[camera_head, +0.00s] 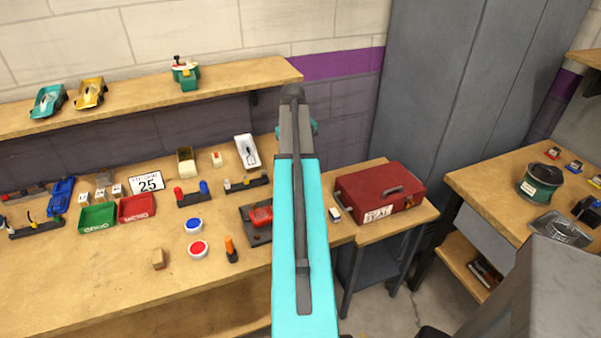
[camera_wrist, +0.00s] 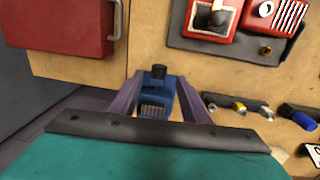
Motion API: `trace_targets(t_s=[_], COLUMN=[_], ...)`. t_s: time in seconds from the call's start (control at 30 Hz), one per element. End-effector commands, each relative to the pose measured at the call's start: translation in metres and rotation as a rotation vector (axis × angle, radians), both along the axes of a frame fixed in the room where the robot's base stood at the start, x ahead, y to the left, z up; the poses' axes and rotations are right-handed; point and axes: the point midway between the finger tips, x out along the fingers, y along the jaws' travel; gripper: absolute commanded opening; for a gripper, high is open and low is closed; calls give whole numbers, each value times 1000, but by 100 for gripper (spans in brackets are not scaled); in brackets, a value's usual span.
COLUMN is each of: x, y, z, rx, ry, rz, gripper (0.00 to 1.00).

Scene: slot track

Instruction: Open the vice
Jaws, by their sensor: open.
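My gripper (camera_wrist: 160,103) is open and points down at the bench. A small blue device (camera_wrist: 152,99) with a black knob on top and a grey ribbed face shows between its fingers in the wrist view; it looks like the vice. I cannot tell whether the fingers touch it. It holds nothing that I can see. In the head view my teal arm covers the gripper and this blue device.
A red machine on a dark base (camera_head: 257,235) stands left of my arm, and a red case (camera_head: 380,194) right of it. A dark tool strip (camera_wrist: 228,107) lies beside the gripper. The bench front left is mostly clear. A shelf (camera_head: 140,104) runs along the wall.

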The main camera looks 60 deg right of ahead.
Motion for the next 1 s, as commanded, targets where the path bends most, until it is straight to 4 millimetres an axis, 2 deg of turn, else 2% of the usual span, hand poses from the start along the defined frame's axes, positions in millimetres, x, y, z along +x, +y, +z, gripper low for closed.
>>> trace_targets(t_s=[0.5, 0.7, 1.0], x=[-3, -3, -4], y=[-3, -4, -4], z=[-49, -56, -57], rx=[1, 0, 0], ry=[1, 0, 0], rz=[-1, -1, -2], gripper=[42, 42, 41])
